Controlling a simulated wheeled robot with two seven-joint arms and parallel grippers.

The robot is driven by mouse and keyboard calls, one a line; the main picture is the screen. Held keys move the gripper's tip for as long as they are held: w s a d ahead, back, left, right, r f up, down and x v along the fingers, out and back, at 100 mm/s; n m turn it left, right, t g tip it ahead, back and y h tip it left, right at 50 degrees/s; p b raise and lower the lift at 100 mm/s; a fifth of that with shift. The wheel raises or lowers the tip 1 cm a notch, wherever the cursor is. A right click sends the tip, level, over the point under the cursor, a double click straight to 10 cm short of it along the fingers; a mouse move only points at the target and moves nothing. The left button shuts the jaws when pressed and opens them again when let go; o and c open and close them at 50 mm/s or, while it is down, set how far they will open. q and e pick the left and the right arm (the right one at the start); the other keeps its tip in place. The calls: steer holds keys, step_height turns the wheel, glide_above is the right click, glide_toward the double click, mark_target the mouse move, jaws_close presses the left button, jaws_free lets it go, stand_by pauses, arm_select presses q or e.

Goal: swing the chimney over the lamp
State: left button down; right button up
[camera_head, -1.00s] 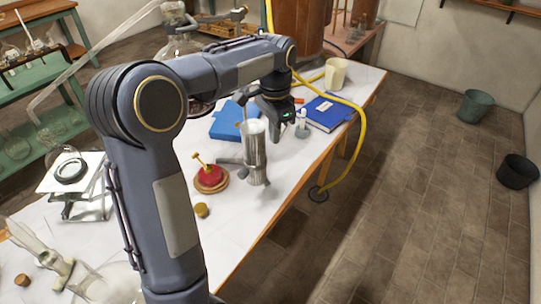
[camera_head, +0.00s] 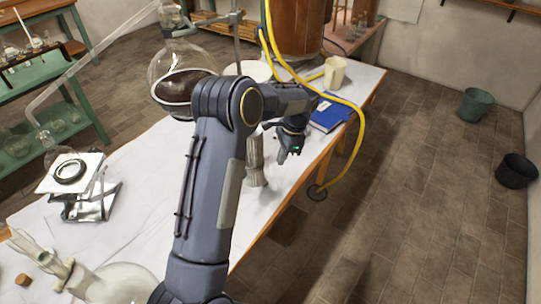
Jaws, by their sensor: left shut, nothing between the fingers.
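A grey metal cylinder (camera_head: 256,168), which looks like the chimney, stands upright on the white table. My left arm hides its left side and part of its top. I cannot make out the lamp in this view. My left gripper (camera_head: 289,156) points down just to the right of the cylinder. It is shut and holds nothing. A narrow gap seems to separate it from the cylinder, but I cannot tell for sure whether they touch. My right gripper is not in view.
A large round flask (camera_head: 166,62) with dark liquid stands behind my arm. A lab jack (camera_head: 90,200) stands at left. The table's right edge is close to the gripper.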

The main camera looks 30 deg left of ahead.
arm_select(q)
steer(key=s+a, duration=0.2)
steer(key=shift+s+a+r+p, duration=0.2)
steer(key=shift+s+a+p, duration=0.05)
steer(key=shift+a+p, duration=0.1)
steer(key=shift+s+a, duration=0.1)
steer(key=shift+s, duration=0.05)
steer(key=s+a+m+t+b, duration=0.1)
steer(key=s+a+m, duration=0.5)
steer(key=s+a, duration=0.2)
steer(key=shift+a+y, duration=0.4)
steer(key=shift+a, duration=0.65)
steer(key=shift+s, duration=0.1)
